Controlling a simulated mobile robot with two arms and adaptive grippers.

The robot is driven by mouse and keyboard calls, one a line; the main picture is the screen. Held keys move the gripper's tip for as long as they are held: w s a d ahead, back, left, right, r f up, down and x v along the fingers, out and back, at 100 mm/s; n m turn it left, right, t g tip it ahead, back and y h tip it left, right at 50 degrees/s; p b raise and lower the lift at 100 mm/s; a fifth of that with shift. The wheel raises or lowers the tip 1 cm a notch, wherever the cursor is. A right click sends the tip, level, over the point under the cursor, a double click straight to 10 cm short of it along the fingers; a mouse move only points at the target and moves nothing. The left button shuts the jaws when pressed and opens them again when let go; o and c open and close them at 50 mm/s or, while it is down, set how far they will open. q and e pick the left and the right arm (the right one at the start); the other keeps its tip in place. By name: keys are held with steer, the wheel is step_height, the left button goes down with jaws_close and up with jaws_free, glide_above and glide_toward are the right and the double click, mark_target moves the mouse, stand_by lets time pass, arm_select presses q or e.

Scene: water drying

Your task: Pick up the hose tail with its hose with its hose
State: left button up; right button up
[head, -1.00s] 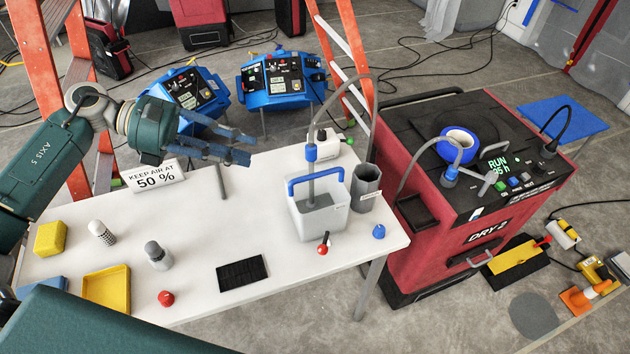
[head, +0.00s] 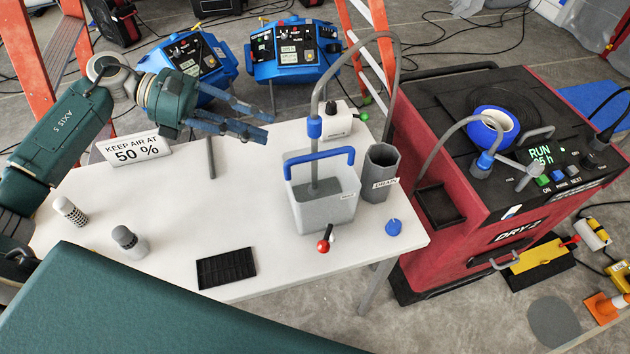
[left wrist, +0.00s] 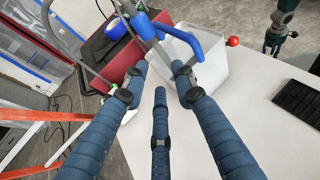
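The hose tail (head: 315,128) is a grey tube with a blue collar. It stands upright with its lower end inside the white bucket (head: 325,210), which has a blue handle. Its grey hose (head: 392,75) arches up from it and over to the right. My left gripper (head: 255,125) is open and empty, to the left of the hose tail and apart from it, above the table's back edge. In the left wrist view its blue fingers (left wrist: 160,85) spread apart, pointing toward the bucket (left wrist: 205,65). A dark green arm end (left wrist: 275,38), seemingly my right gripper, shows small there.
The white table (head: 270,220) holds a "50 %" sign (head: 133,148), a grey drain cup (head: 380,172), a black tray (head: 226,268) and a red-knobbed lever (head: 323,245). The red drying machine (head: 440,230) stands at the right. Orange ladder legs (head: 378,35) rise behind.

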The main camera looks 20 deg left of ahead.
arm_select(q)
steer(key=p+x, duration=0.1)
steer(key=x, duration=0.3)
steer(key=shift+d+p, duration=0.4)
steer(key=shift+d, duration=0.05)
steer(key=p+x, duration=0.3)
steer(key=x, duration=0.2)
steer(key=shift+w+d, duration=0.25)
arm_select(e)
steer(key=r, duration=0.2)
steer(key=w+r, duration=0.1)
steer(key=r, duration=0.2)
steer(key=shift+d, duration=0.15)
arm_select(q)
jaws_close()
arm_select(e)
steer(key=shift+w, duration=0.15)
